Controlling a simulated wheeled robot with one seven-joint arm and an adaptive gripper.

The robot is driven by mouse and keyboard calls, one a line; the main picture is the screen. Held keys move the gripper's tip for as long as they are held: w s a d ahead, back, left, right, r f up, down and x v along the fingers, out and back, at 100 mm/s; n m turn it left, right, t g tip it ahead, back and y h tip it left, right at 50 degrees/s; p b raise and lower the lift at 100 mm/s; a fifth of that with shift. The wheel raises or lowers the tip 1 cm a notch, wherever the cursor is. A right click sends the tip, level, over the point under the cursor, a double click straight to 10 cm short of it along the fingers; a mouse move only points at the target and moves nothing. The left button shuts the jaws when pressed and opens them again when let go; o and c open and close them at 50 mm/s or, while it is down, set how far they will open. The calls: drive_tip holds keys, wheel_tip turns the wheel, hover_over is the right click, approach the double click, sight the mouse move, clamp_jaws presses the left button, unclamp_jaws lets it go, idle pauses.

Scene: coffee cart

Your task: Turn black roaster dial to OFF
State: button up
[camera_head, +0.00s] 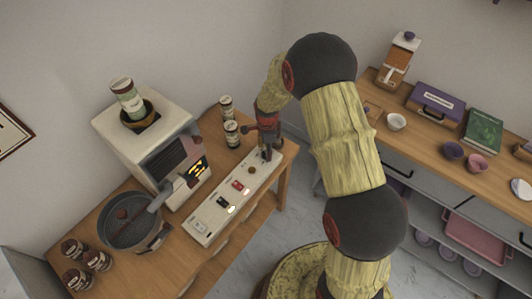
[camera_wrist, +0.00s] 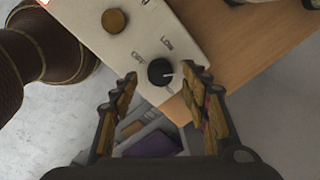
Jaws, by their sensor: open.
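The black roaster dial (camera_wrist: 160,71) sits on a cream control panel (camera_wrist: 92,38), near its end, in the wrist view. Its white pointer line points right, away from the OFF label on its left; a LOW label stands above it. My gripper (camera_wrist: 159,82) is open, with one fingertip on each side of the dial and a gap visible at each side. In the head view my gripper (camera_head: 267,153) is over the far end of the cream panel (camera_head: 200,226), and it hides the dial there.
A brass knob (camera_wrist: 115,20) is beside the dial on the panel. In the head view, two jars (camera_head: 231,134) stand close behind the panel, left of my gripper. The roaster (camera_head: 134,232) and a white machine (camera_head: 158,133) are further left. The wooden cart edge (camera_head: 290,150) is close by.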

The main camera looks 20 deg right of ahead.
drive_tip(key=shift+f, duration=0.9)
drive_tip(key=shift+c, duration=1.3)
drive_tip(key=c, duration=0.9)
